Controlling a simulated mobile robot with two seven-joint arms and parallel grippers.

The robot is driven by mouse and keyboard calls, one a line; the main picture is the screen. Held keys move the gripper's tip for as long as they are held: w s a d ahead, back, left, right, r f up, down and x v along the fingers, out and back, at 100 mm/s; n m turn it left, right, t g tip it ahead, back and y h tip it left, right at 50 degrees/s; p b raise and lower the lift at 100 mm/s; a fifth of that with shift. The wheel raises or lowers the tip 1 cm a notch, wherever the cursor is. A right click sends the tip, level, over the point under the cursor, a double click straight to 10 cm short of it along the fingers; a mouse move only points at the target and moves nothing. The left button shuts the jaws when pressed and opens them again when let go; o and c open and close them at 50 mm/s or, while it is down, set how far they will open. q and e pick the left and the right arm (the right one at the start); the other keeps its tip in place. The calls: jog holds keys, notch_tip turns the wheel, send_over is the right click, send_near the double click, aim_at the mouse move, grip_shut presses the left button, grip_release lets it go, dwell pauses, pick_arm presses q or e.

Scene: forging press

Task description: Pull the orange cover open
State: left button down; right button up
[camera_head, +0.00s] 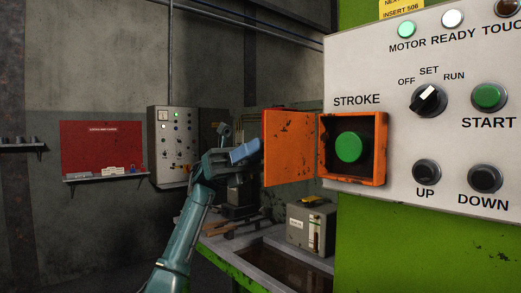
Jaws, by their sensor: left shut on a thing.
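The orange cover (289,148) is swung out to the left of its orange box (381,150) on the white control panel (344,78). The box stands open, and a green button (349,147) labelled STROKE shows inside it. My left gripper (257,147) is at the cover's left edge, shut on it. My left arm reaches up to it from the bottom of the picture. The fingertips are small and partly hard to make out. My right gripper is not in view.
The panel also carries a selector knob (428,99), a green START button (488,96), and UP (426,172) and DOWN (485,178) buttons. Below the cover stand a bench (240,262) and a grey box (310,228). A grey cabinet (173,147) hangs behind my arm.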

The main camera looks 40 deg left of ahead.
pick_arm(q)
jog(key=shift+f, duration=0.15)
jog(key=c, duration=1.2)
grip_release()
jog(key=shift+c, duration=0.2)
jog(key=v, duration=1.3)
jog(key=shift+a, duration=0.1)
